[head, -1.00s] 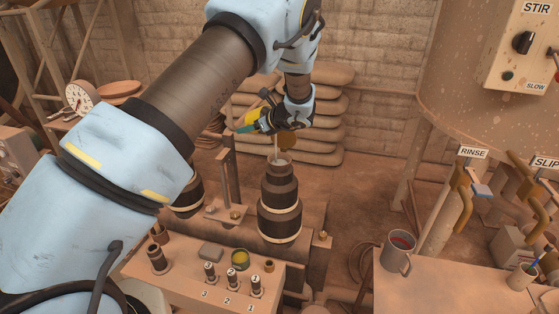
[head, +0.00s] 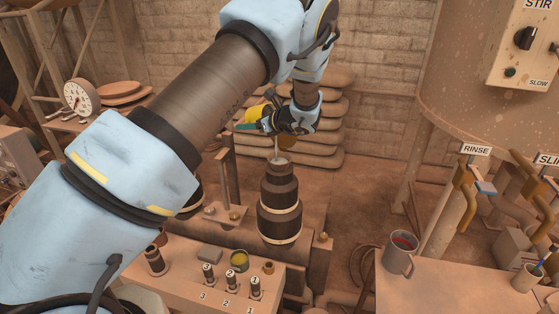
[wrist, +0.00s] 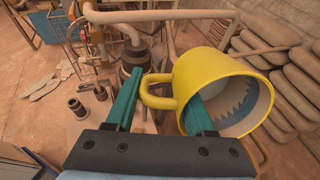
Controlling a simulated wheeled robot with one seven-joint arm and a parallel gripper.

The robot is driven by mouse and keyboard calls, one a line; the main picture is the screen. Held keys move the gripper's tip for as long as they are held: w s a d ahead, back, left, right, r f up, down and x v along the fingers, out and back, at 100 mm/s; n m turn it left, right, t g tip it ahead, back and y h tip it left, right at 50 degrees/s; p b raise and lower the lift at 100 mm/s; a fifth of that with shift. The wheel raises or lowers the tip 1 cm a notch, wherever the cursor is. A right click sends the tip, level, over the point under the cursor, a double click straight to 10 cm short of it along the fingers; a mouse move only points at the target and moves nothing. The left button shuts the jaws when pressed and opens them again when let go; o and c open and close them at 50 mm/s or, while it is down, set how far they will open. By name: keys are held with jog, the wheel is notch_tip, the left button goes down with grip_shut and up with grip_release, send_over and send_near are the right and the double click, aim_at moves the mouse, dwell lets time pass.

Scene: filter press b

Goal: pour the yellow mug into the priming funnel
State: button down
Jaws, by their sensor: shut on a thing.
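The yellow mug (head: 254,117) is held in my gripper (head: 268,121), above and slightly left of the dark stepped pump body.
The dark stepped pump body (head: 280,212) stands behind a bench with numbered knobs (head: 230,283). An upright post (head: 228,175) is left of it. Stacked sacks (head: 335,110) lie behind my gripper. A grey mug (head: 400,252) stands on the right table. Open floor lies between.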

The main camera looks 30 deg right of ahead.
jog(key=shift+s+d+r+t+y+b, duration=0.25)
jog(key=shift+s+t+b, duration=0.15)
jog(key=shift+b, duration=0.25)
jog(key=shift+s+d+r+t+y+b, duration=0.1)
jog(key=shift+s+r+t+y+b, duration=0.2)
jog(key=shift+t+b, duration=0.3)
jog(key=shift+s+d+r+t+y+b, duration=0.1)
jog(key=shift+s+r+t+y+b, duration=0.15)
jog(key=shift+t+b, duration=0.6)
dwell(0.3)
jog(key=shift+s+d+f+t+y+b, duration=0.15)
jog(key=shift+s+f+t+y+b, duration=0.35)
jog(key=shift+b, duration=0.95)
jog(key=shift+s+d+r+t+y+b, duration=0.15)
jog(key=shift+s+r+t+y+b, duration=0.1)
jog(key=shift+t+b, duration=0.5)
jog(key=shift+s+d+r+t+y+b, duration=0.15)
jog(key=shift+s+r+t+y+b, duration=0.15)
jog(key=shift+t+b, duration=0.4)
jog(key=shift+s+d+r+t+y+b, duration=0.15)
jog(key=shift+s+r+t+y+b, duration=0.1)
jog(key=shift+t+b, duration=0.45)
dwell(1.3)
